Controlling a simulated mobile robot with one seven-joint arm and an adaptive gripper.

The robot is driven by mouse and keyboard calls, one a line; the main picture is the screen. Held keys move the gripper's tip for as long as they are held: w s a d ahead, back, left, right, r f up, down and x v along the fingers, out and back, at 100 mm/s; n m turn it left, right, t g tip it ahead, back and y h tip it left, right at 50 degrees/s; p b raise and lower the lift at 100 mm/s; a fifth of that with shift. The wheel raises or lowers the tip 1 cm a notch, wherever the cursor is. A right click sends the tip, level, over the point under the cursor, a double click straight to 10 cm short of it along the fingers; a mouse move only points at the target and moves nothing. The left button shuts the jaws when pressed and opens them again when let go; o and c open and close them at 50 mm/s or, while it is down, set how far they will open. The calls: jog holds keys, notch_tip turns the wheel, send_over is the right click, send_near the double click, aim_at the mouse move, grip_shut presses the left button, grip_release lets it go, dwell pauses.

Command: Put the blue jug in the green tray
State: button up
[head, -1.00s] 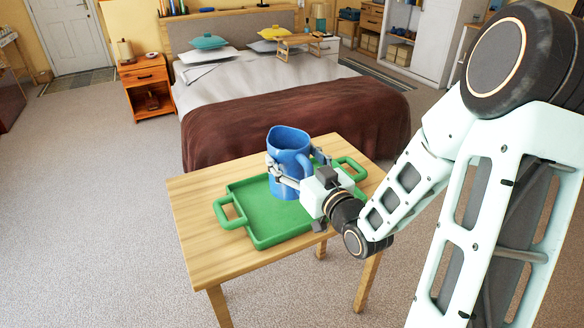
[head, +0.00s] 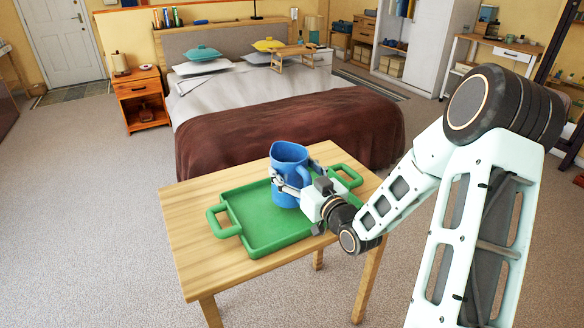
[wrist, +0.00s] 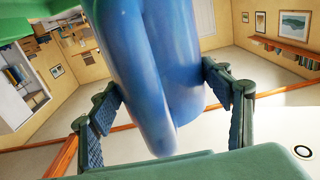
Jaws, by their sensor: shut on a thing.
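The blue jug (head: 288,156) stands upright over the green tray (head: 261,236) in the head view. Its lower end overlaps the tray's floor, but I cannot tell whether it rests on the tray or hangs just above it. My gripper (head: 291,183) is shut on the jug from the near right side, one finger on each side of it. In the wrist view the jug (wrist: 150,65) fills the middle between my two fingers (wrist: 165,105). The green tray also shows in the wrist view's upper left corner (wrist: 25,17). My gripper hides part of the jug's lower right side.
The tray lies on a wooden table (head: 200,265), with bare wood at its left and front. A bed with a brown blanket (head: 250,128) stands behind the table. An orange nightstand (head: 142,96) is at the back left. Carpet around the table is clear.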

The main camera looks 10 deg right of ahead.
aim_at(298, 183)
jog(key=shift+w+d+f, duration=0.1)
jog(key=shift+w+f, duration=0.1)
jog(key=shift+f, duration=1.4)
jog(key=shift+f+b, duration=0.1)
jog(key=shift+b, duration=0.2)
jog(key=o, duration=2.1)
jog(key=shift+s+f, duration=0.1)
jog(key=shift+f, duration=0.05)
jog(key=shift+r, duration=0.2)
jog(key=v, duration=1.2)
jog(key=shift+d, duration=0.1)
